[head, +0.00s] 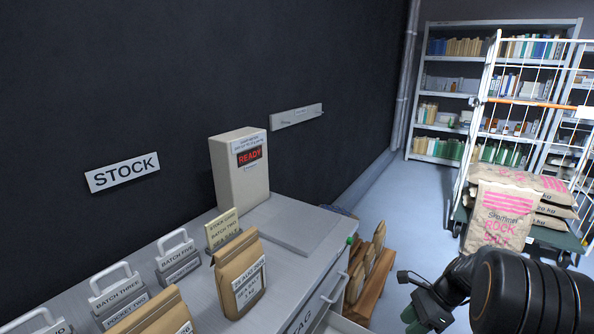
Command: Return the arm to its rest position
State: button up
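My arm enters the head view at the lower right, black and bent. My gripper (418,309) hangs at its left end, dark with green parts, near the bottom edge. It is over the floor, to the right of the counter (304,217). Its fingers are small and partly hidden, so I cannot tell whether they are open or shut. I see nothing clearly held in it.
On the counter are a scale-like box reading READY (240,172), a brown sea salt bag (238,277) and handled batch plates (178,258). A wooden rack (372,285) holds brown bags. A caged trolley (546,230) carries rock salt sacks (500,214). Shelves (466,84) stand behind.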

jog(key=s+a+r+n+t+h+p, duration=0.1)
jog(key=s+a+r+n+h+p, duration=0.1)
jog(key=r, duration=0.7)
jog(key=s+a+r+n+t+h+p, duration=0.1)
jog(key=s+a+r+n+h+p, duration=0.1)
jog(key=s+a+r+n+p, duration=0.3)
jog(key=s+a+r+n+t+h+p, duration=0.2)
jog(key=a+r+n+p, duration=0.3)
jog(key=r+n, duration=0.8)
jog(key=s+p, duration=0.1)
jog(key=p, duration=0.2)
jog(key=shift+s+a+r+h, duration=0.25)
jog(key=shift+s+r+h, duration=0.05)
jog(key=shift+s, duration=0.05)
